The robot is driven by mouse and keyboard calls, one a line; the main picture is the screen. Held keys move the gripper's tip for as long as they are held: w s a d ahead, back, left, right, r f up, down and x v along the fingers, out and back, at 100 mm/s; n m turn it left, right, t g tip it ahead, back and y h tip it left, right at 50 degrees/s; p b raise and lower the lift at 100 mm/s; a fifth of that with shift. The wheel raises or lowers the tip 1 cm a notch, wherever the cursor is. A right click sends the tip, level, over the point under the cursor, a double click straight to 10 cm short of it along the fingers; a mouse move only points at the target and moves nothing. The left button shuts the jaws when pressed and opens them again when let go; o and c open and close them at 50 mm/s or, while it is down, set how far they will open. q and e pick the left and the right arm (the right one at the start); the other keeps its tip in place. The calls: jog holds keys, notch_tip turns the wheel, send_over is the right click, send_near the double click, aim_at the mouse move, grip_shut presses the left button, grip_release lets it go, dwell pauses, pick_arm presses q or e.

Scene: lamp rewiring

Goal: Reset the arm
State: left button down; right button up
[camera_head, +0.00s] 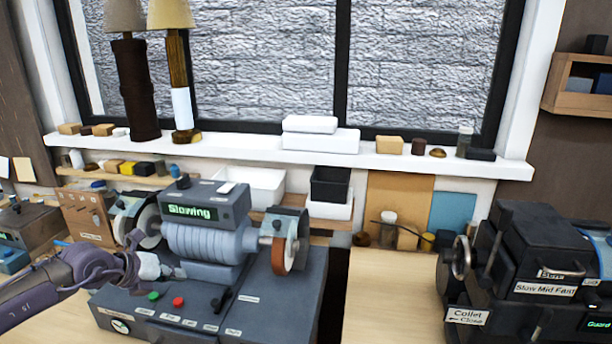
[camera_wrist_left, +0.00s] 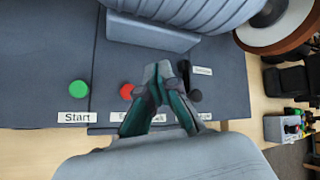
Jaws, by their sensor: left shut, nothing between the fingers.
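My left gripper (camera_head: 152,268) reaches in from the left in the head view, over the front left of a grey bench grinder (camera_head: 290,299). In the left wrist view, its fingertips (camera_wrist_left: 170,72) are together and hold nothing. They are above the machine's front panel, near the red button (camera_wrist_left: 127,91) and a black lever (camera_wrist_left: 195,93). The green button (camera_wrist_left: 79,89) is to the left, above a "Start" label. The grinder's display (camera_head: 190,211) reads "Slowing". Its right wheel (camera_head: 278,255) is brown. My right gripper is not in view.
A dark machine (camera_head: 535,255) with a "Slow Mid Fast" label stands at the right. The wooden bench (camera_head: 390,290) between the machines is clear. Two lamps (camera_head: 172,80) stand on the white windowsill (camera_head: 240,148). White bins (camera_head: 262,188) are behind the grinder.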

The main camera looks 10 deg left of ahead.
pick_arm(q)
jog(key=s+d+r+n+t+h, duration=0.2)
jog(key=d+r+n+t+h, duration=0.15)
jog(key=d, duration=0.75)
jog(key=s+d+r+n+t+h, duration=0.25)
jog(key=d+n+t, duration=0.2)
jog(key=d, duration=0.65)
jog(key=s+a+f+n+g+y, duration=0.2)
jog(key=s+a+f+n+y, duration=0.3)
jog(key=n, duration=0.4)
jog(key=s+a+f+n+g+y, duration=0.2)
jog(key=s+a+f+n+y, duration=0.25)
jog(key=f+n+y, duration=0.45)
jog(key=s+d+f+n+g+h, duration=0.15)
jog(key=s+f+g, duration=0.3)
jog(key=s, duration=0.55)
jog(key=s+d+f+n+g+h, duration=0.1)
jog(key=s+f+n+g+h, duration=0.25)
jog(key=s, duration=0.65)
notch_tip(320, 180, down, 30)
jog(key=s+m+g+y+b, duration=0.1)
jog(key=s+m+g+b, duration=0.1)
jog(key=s, duration=0.1)
jog(key=s+a+f+g, duration=0.1)
jog(key=s+a+f, duration=0.1)
jog(key=s+f, duration=1.3)
jog(key=shift+s+a+f+g+b, duration=0.2)
jog(key=shift+f+g+b, duration=0.1)
jog(key=shift+f+b, duration=0.2)
